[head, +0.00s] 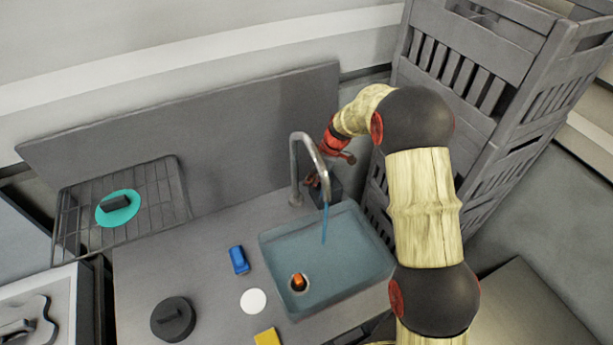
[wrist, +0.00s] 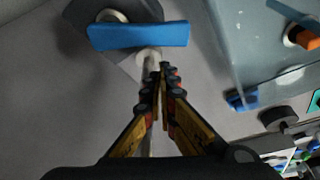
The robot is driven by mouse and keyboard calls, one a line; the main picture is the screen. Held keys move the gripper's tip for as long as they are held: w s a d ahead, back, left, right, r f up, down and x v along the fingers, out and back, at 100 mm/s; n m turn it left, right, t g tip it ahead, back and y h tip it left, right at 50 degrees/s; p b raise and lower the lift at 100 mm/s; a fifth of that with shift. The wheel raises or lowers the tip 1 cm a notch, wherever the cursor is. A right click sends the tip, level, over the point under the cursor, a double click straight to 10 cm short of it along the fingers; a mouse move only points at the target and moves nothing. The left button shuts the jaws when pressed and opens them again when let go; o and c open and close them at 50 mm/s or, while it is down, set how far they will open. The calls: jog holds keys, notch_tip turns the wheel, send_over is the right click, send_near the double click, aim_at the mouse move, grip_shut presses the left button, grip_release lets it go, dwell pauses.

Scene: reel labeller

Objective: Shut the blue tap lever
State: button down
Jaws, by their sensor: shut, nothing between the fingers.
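The blue tap lever (wrist: 138,36) is a flat blue bar, lying crosswise over a dark grey block near the top of the wrist view. In the head view I cannot make it out behind the spout and my gripper. The grey curved spout (head: 311,150) stands behind the sink, and a thin blue stream of water (head: 325,222) falls from it. My gripper (wrist: 166,68) is shut and empty. In the wrist view its fingertips lie just below the right half of the lever; I cannot tell whether they touch it. The head view shows it (head: 313,180) partly hidden behind the spout.
The sink (head: 344,283) holds an orange piece (head: 298,281) at its drain. A blue block (head: 238,260), a white disc (head: 253,301), a yellow block (head: 267,337) and a dark round lid (head: 173,319) lie on the counter. Stacked grey crates (head: 480,60) stand to the right.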

jog(key=shift+s+d, duration=0.15)
jog(key=shift+d, duration=0.5)
jog(key=shift+d, duration=0.1)
jog(key=shift+s+d+f+n+g+b, duration=0.1)
jog(key=shift+s+d+n+g+b, duration=0.2)
jog(key=shift+n+b, duration=0.6)
jog(key=n+b, duration=0.1)
jog(key=d+n+b, duration=0.1)
jog(key=b, duration=0.1)
jog(key=shift+s+d+f+g, duration=0.1)
jog(key=shift+s+d+g, duration=0.15)
jog(key=shift+g, duration=0.15)
jog(key=n, duration=0.1)
jog(key=d+n+b, duration=0.1)
jog(key=shift+s+d+n+g, duration=0.2)
jog(key=shift+d+n+g, duration=0.05)
jog(key=shift+n+g, duration=0.15)
jog(key=shift+w+d+r+n+g+h, duration=0.1)
jog(key=shift+d+n+g+h, duration=0.1)
jog(key=shift+d+n, duration=0.55)
jog(key=shift+w+d+r+n+g+h, duration=0.1)
jog(key=shift+d+n+g+h, duration=0.1)
jog(key=shift+d+n, duration=0.55)
jog(key=shift+d, duration=0.2)
